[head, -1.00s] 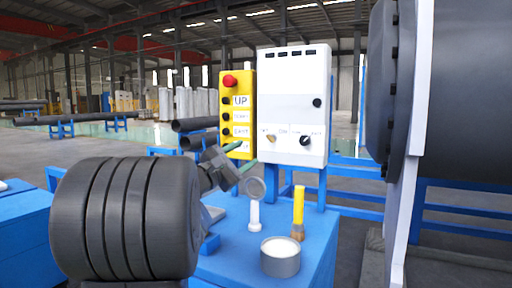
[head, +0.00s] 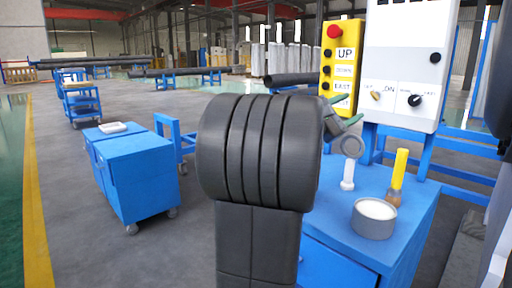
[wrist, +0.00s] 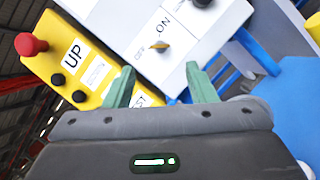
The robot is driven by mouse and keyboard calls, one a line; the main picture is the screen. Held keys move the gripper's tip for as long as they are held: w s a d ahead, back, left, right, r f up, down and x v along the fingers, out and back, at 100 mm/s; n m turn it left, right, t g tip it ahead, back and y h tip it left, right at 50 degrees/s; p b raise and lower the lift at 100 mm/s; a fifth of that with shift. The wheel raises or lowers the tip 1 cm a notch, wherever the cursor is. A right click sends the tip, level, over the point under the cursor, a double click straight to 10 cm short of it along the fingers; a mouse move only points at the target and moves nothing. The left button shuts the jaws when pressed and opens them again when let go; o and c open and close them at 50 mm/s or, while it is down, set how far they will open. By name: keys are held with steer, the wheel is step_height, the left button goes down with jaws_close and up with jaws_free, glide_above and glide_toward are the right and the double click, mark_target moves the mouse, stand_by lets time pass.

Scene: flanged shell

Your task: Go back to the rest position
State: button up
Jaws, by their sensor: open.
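My gripper (wrist: 160,88) is open and empty in the wrist view, its two green fingers apart. Beyond them are the white control box (wrist: 185,45) with its knobs and the yellow button pendant (wrist: 75,68) with a red button. In the head view my gripper (head: 352,128) is partly hidden behind my dark arm link. It is above the blue cart's top, in front of the yellow pendant (head: 341,62) and the white control box (head: 408,60). I cannot tell how far it is from them.
The blue cart (head: 412,207) carries a grey tin (head: 374,219), a yellow-handled brush (head: 399,175) and a white bottle-like item (head: 347,172). Another blue cabinet (head: 140,175) stands at left. Grey floor (head: 75,240) is clear beside it. A dark flanged shell (head: 497,115) is at the right edge.

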mark_target(373, 96)
steer(key=x, duration=0.9)
steer(key=shift+w+d, duration=0.1)
steer(key=shift+d, duration=0.1)
steer(key=shift+a, duration=0.15)
